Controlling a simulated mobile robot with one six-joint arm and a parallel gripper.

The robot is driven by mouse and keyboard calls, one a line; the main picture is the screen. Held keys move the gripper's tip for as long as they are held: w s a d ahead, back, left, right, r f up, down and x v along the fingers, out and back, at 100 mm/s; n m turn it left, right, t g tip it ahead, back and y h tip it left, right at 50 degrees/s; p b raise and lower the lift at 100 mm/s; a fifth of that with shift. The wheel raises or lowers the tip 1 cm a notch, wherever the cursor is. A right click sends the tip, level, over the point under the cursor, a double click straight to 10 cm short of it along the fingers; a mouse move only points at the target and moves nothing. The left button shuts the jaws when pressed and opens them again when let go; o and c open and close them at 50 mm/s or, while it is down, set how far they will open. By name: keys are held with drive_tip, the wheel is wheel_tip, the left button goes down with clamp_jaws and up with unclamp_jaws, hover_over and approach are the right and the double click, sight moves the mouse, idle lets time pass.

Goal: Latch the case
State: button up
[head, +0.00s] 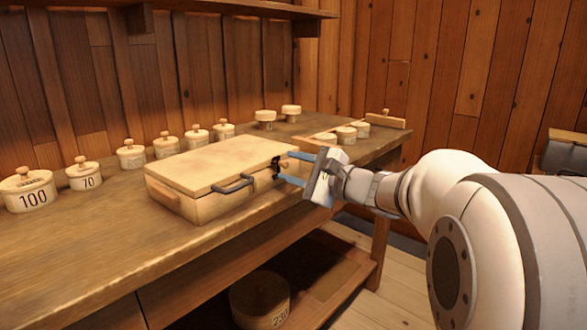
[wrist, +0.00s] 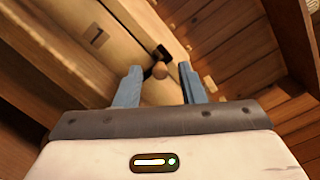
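The wooden case (head: 205,206) lies on the workbench with its lid (head: 220,162) down. A dark handle (head: 233,186) is on its front. My gripper (head: 284,168) is open at that end. In the wrist view, the knob (wrist: 160,70) stands between the two blue fingertips (wrist: 159,68), with a gap on each side. The dark latch metal (wrist: 163,53) is just beyond it.
Several lidded round boxes, one marked 100 (head: 32,192) and one marked 70 (head: 86,177), stand behind the case. More spools and a tray (head: 385,121) are at the far right end. The bench's front left (head: 80,250) is clear. A larger round box (head: 260,300) sits below.

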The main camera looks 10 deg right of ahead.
drive_tip(key=shift+d, duration=0.1)
drive_tip(key=p+v, duration=0.2)
drive_tip(key=v, duration=0.5)
drive_tip(key=shift+s+d, duration=0.25)
drive_tip(key=s+a+r+n+g+h+p, duration=0.4)
drive_tip(key=s+a+n+g+p, duration=0.55)
drive_tip(key=s+p, duration=0.55)
drive_tip(key=s+d+r+n+g+h+p, duration=0.1)
drive_tip(key=s+d+r+n+h+p, duration=0.4)
drive_tip(key=p, duration=1.1)
wheel_tip(320, 180, up, 2)
drive_tip(key=n+h, duration=0.2)
drive_tip(key=shift+s+d+r+g+h, duration=0.2)
drive_tip(key=shift+d+g+h, duration=0.05)
drive_tip(key=shift+g+h, duration=0.1)
